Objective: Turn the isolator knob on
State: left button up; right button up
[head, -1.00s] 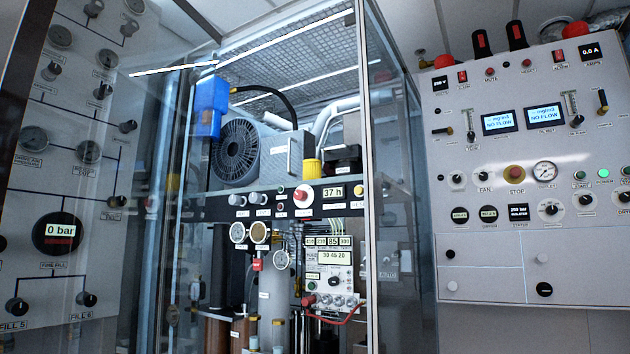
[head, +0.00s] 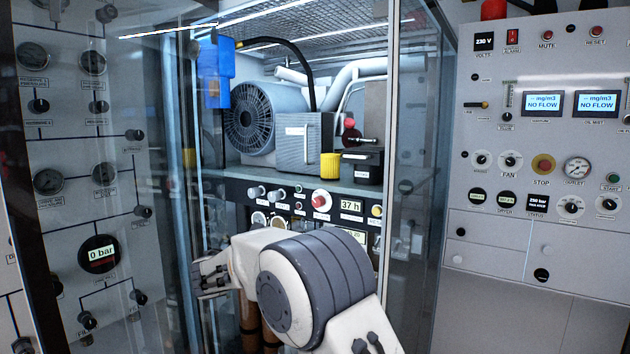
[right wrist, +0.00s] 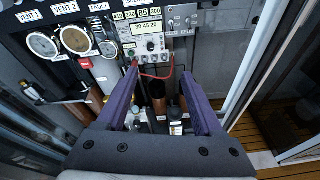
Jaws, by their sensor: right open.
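I cannot read an isolator label on any knob, so I cannot tell which one is the isolator knob. A red knob (head: 320,200) sits on the dark control strip (head: 234,192) inside the glazed cabinet. My right arm reaches across the cabinet front, and its gripper (head: 210,274) is below and left of that knob. In the right wrist view the right gripper (right wrist: 159,74) is open and empty. Its purple fingers point at a white meter box (right wrist: 143,42) with a red cable, and they appear apart from it. My left gripper is out of view.
Glass panels and posts stand on both sides of the cabinet opening. A fan unit (head: 266,118) and a yellow cap (head: 330,166) are on the shelf. Gauges (right wrist: 76,39) hang at the left in the wrist view. A gauge panel (head: 70,150) and a button panel (head: 540,140) flank the cabinet.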

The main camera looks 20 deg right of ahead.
jog(key=n+t+h+p, duration=0.2)
jog(key=p, duration=0.3)
send_near(316, 203)
jog(key=p+x, duration=0.4)
jog(key=x, duration=0.4)
jog(key=shift+w+d+r, duration=0.1)
jog(key=shift+w+d, duration=0.1)
jog(key=shift+d, duration=0.05)
jog(key=shift+w+d+p, duration=0.3)
jog(key=shift+d, duration=0.05)
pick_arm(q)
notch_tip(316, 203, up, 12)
